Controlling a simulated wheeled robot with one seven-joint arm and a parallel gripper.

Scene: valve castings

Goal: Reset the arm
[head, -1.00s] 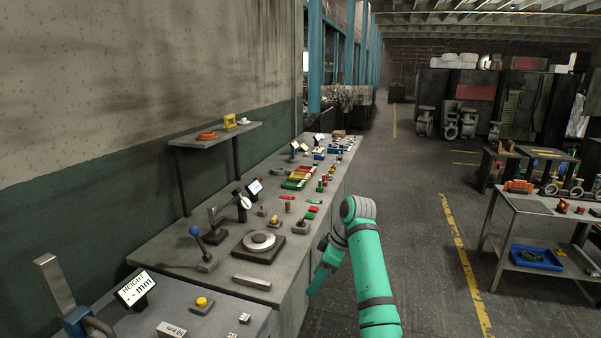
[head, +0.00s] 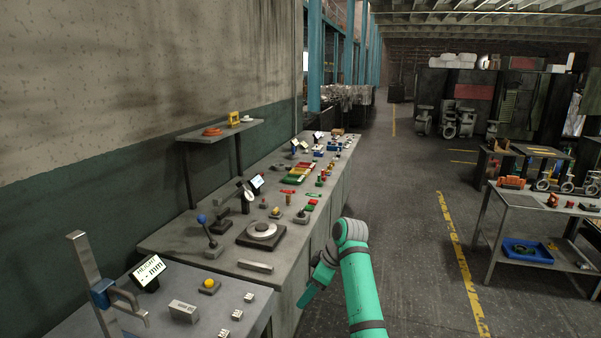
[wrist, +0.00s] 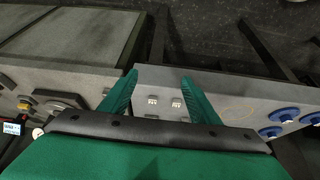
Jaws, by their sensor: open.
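My gripper (wrist: 158,86) shows in the wrist view with two green fingers spread apart and nothing between them. Beyond the fingers lies a grey bench top with small white blocks (wrist: 176,103) on it. In the head view my green arm (head: 362,280) is bent beside the front of the long bench, and its lower end points down to the left. The fingertips cannot be made out in the head view.
The long grey bench (head: 190,243) carries a round plate fixture (head: 262,232), a blue-knobbed lever (head: 208,235) and several small parts. A nearer bench holds a height gauge (head: 100,290). A side table with a blue tray (head: 527,251) stands right. The floor between is clear.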

